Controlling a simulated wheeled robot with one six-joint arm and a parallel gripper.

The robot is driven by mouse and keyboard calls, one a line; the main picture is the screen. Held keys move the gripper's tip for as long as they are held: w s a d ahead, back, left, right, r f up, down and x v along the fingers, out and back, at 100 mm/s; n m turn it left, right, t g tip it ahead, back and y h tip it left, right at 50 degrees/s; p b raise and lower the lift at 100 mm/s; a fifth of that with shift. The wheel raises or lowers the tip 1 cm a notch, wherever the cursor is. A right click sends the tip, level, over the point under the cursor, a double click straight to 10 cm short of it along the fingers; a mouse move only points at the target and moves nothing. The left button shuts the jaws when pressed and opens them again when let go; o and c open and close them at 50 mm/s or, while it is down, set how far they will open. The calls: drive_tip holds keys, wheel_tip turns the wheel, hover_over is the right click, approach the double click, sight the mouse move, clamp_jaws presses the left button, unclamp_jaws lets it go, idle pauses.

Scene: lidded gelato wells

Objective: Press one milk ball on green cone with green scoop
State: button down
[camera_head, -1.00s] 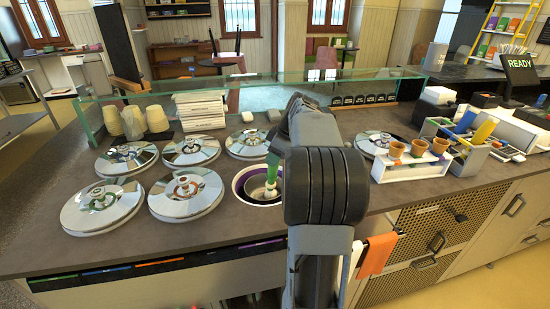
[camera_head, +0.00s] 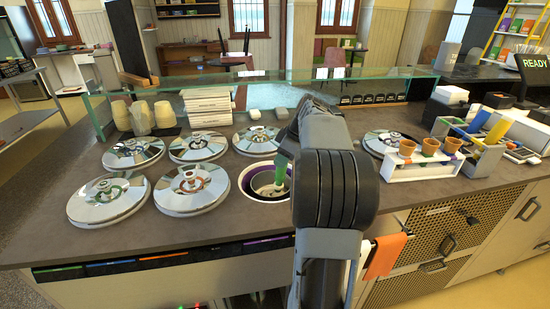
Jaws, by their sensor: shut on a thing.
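The green scoop (camera_head: 281,168) hangs with its handle upright over an open well (camera_head: 243,186) with a purple and white rim. Its lower end is down inside the well, beside a metal inner pan. My gripper (camera_head: 289,147) is shut on the scoop's handle and mostly hidden behind my own arm. Three brown cones stand in a white rack (camera_head: 408,173) at the right: a left cone (camera_head: 407,148), a middle cone (camera_head: 430,147) and a right cone (camera_head: 452,145). Their colour marks are too small to tell surely. I cannot see any milk ball.
Shiny lids, such as the front left lid (camera_head: 108,199), cover several other wells. A glass guard (camera_head: 270,92) runs along the back. Yellow and blue scoops (camera_head: 490,127) stand right of the rack. An orange cloth (camera_head: 385,254) hangs at the counter's front.

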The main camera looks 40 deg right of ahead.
drive_tip(key=shift+s+d, duration=0.3)
drive_tip(key=shift+s, duration=0.15)
drive_tip(key=w+a+r+g+h+p, duration=0.1)
drive_tip(key=w+a+r+p, duration=0.1)
drive_tip(key=r+p, duration=0.5)
drive_tip(key=w+a+r+g+p, duration=0.1)
drive_tip(key=w+r+p, duration=0.2)
drive_tip(key=r+p, duration=0.4)
drive_tip(key=p, duration=0.3)
drive_tip(key=shift+w+a+g+h, duration=0.3)
drive_tip(key=shift+a+g+h, duration=0.1)
drive_tip(key=shift+r+p, duration=0.1)
drive_tip(key=shift+p, duration=0.2)
